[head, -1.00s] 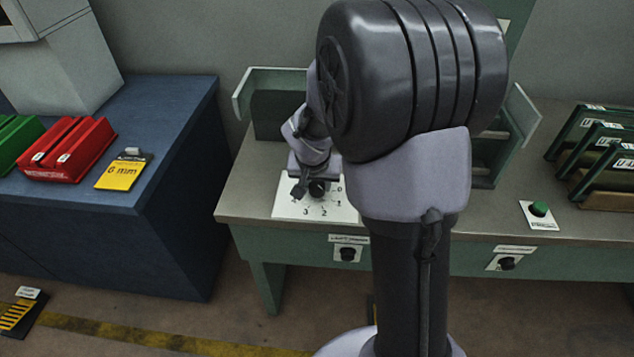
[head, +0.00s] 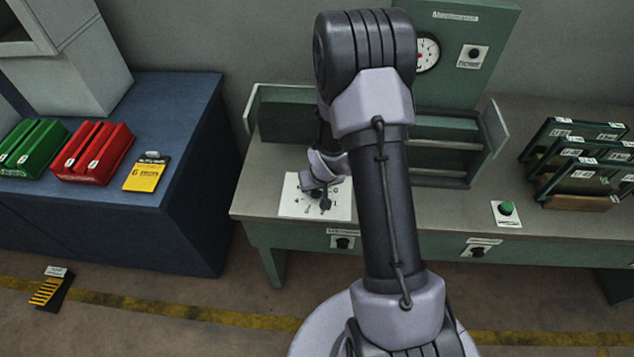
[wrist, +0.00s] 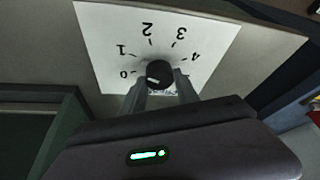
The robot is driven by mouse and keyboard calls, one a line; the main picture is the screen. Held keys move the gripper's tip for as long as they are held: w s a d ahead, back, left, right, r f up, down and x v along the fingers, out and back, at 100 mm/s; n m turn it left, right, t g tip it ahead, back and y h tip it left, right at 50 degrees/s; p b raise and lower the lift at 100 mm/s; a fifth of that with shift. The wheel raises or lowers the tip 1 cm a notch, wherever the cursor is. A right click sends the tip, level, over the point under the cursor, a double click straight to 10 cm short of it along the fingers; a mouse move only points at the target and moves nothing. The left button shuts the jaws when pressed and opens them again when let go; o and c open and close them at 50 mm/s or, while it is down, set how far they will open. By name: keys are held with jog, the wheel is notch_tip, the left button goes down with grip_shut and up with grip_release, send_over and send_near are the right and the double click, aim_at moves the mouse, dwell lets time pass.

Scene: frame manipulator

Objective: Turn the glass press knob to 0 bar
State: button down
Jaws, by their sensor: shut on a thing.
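The black press knob (wrist: 158,74) sits on a white dial plate (wrist: 105,35) marked 0 to 4. My gripper (wrist: 160,90) has one finger on each side of the knob and is shut on it. A small pale mark shows on the knob's lower left, roughly toward the 0 side; its exact direction is hard to tell. In the head view the dial plate (head: 292,203) lies on the green press bench, with the knob (head: 325,204) partly hidden by my gripper (head: 318,192). A round gauge (head: 428,52) on the green panel is partly covered by my arm; its reading is unclear.
A green button (head: 506,208) and a rack of labelled green frames (head: 575,160) are on the bench's right. Two black knobs (head: 342,243) (head: 478,252) are on the bench front. Red (head: 92,152) and green cases stand on the blue cabinet at left.

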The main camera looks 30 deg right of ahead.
jog(key=c, duration=0.9)
grip_release()
jog(key=p+v, duration=0.8)
jog(key=v, duration=0.9)
jog(key=shift+r, duration=0.2)
jog(key=shift+s, duration=0.1)
